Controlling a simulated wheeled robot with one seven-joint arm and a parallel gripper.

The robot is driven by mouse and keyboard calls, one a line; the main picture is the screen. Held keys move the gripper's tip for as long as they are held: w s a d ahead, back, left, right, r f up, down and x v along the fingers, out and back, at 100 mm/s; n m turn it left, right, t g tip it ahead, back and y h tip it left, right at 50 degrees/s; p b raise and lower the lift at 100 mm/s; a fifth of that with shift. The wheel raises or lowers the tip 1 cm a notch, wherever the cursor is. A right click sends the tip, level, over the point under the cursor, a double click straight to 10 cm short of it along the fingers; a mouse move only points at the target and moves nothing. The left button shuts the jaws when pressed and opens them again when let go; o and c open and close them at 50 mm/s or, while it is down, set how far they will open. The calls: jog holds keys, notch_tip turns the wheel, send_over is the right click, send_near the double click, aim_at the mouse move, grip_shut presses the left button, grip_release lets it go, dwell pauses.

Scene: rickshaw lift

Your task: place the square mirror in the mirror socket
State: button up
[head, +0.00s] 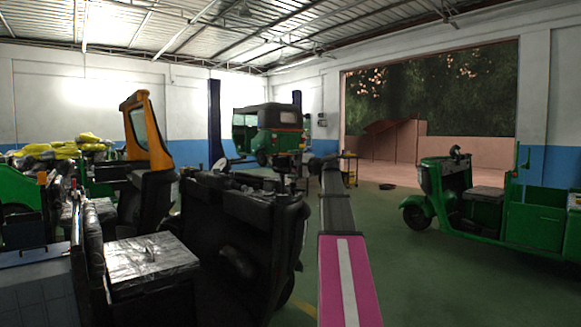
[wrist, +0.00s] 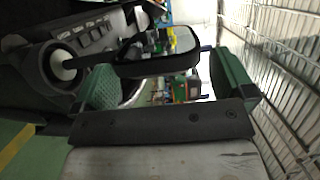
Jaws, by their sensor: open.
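My gripper (wrist: 168,82) is open in the wrist view, with one green-padded finger on each side. A dark-rimmed mirror (wrist: 158,64), which looks like the square mirror, shows between and beyond the fingers, tilted, with its glass reflecting the room. I cannot tell whether a finger touches it. Its mount is not clear, and I cannot make out the mirror socket. In the head view my arm reaches forward beside the black rickshaw front (head: 240,215); the gripper end is small and dark there.
A dashboard with switches (wrist: 95,38) and a white round knob (wrist: 66,66) lie close on the left in the wrist view. A green rickshaw (head: 535,220) stands right, another (head: 265,130) is raised behind. An orange windscreen frame (head: 150,135) stands left. Green floor (head: 400,265) is clear right of my arm.

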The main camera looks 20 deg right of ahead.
jog(key=v, duration=1.1)
jog(key=s+a+f+n+g+h, duration=0.1)
jog(key=a+f+g, duration=0.2)
jog(key=a+f, duration=0.7)
jog(key=s+a+f+n+g+h, duration=0.2)
jog(key=a+f, duration=0.1)
jog(key=f, duration=1.2)
jog(key=s+a+f+n+g+h, duration=0.1)
jog(key=a+f+g, duration=0.2)
jog(key=a+f, duration=0.7)
jog(key=s+a+f+n+g+h, duration=0.3)
jog(key=s+f, duration=0.7)
jog(key=f, duration=0.3)
jog(key=s+a+f+n+g+h, duration=0.3)
jog(key=s+f, duration=0.7)
jog(key=f, duration=0.4)
jog(key=shift+a+n, duration=0.4)
jog(key=shift+a, duration=0.4)
jog(key=shift+s, duration=0.1)
